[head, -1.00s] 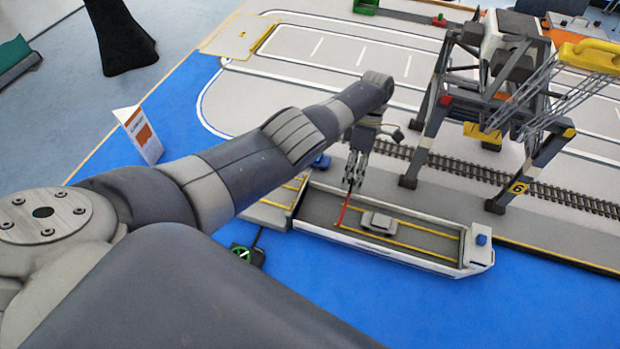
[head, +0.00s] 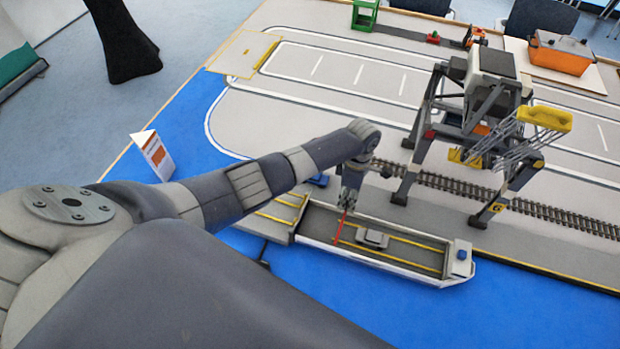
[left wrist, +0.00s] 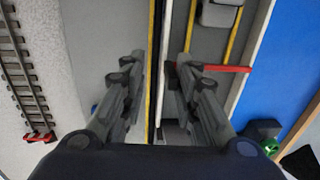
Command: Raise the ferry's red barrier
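The ferry (head: 405,270) is a long white-walled boat with a grey deck and yellow lines, lying along the quay. Its red barrier (head: 338,230) is a thin bar across the deck, near the end by the ramp; it also shows in the left wrist view (left wrist: 232,68). My left gripper (head: 346,206) points down at the quay-side end of the barrier. In the left wrist view its fingers (left wrist: 160,65) are apart with nothing between them; the right finger overlaps the bar's end, and I cannot tell if they touch. My right gripper is not in view.
A grey car (head: 372,238) stands on the deck beside the barrier. The yellow-lined ramp (head: 275,215) adjoins the ferry's left end. A gantry crane (head: 480,130) stands over the rails (head: 560,212) at right. A dark box with a green knob (left wrist: 269,146) is near the ramp.

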